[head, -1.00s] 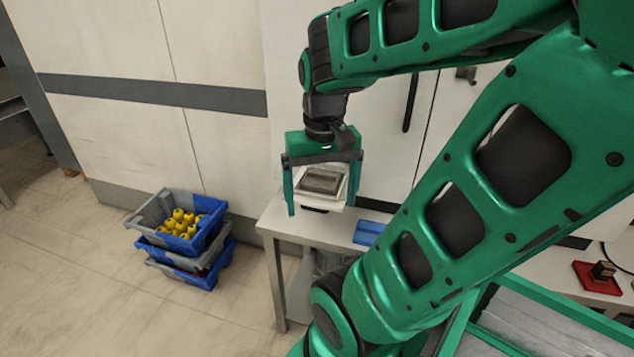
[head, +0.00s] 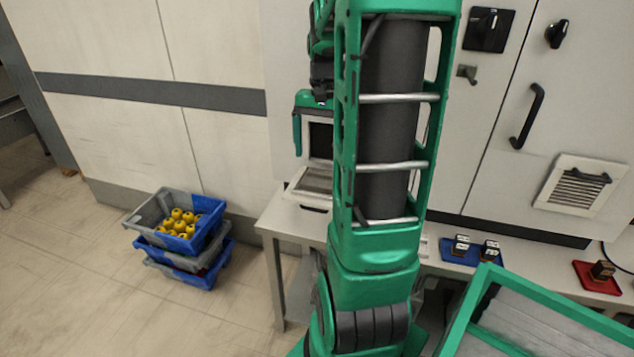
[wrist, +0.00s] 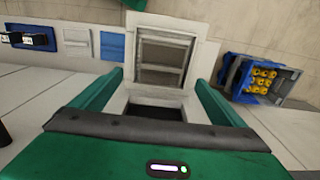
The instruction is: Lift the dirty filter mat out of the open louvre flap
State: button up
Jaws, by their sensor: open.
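The open louvre flap (head: 312,184) is a white frame folded out from the cabinet, below a dark opening (head: 320,141). The wrist view shows the flap (wrist: 206,60) ahead of my gripper (wrist: 159,77), with the dark opening (wrist: 155,108) nearer the palm. A grey-brown panel that looks like the dirty filter mat (wrist: 163,52) lies within the flap frame, crossed by a pale bar. My gripper is open and empty, one finger on either side of the opening. In the head view one finger (head: 297,133) shows; my arm hides the rest and part of the flap.
A bench (head: 278,232) runs below the flap. It carries a blue tray (head: 458,258) with dark blocks and a red tray (head: 590,284). A closed louvre (head: 549,194) is at right. Stacked crates with yellow items (head: 205,250) stand on the floor at left.

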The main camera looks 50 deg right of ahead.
aim_at(321, 178)
jog(key=shift+w+f, duration=0.15)
jog(key=shift+f, duration=2.7)
jog(key=shift+c, duration=0.6)
jog(key=c, duration=1)
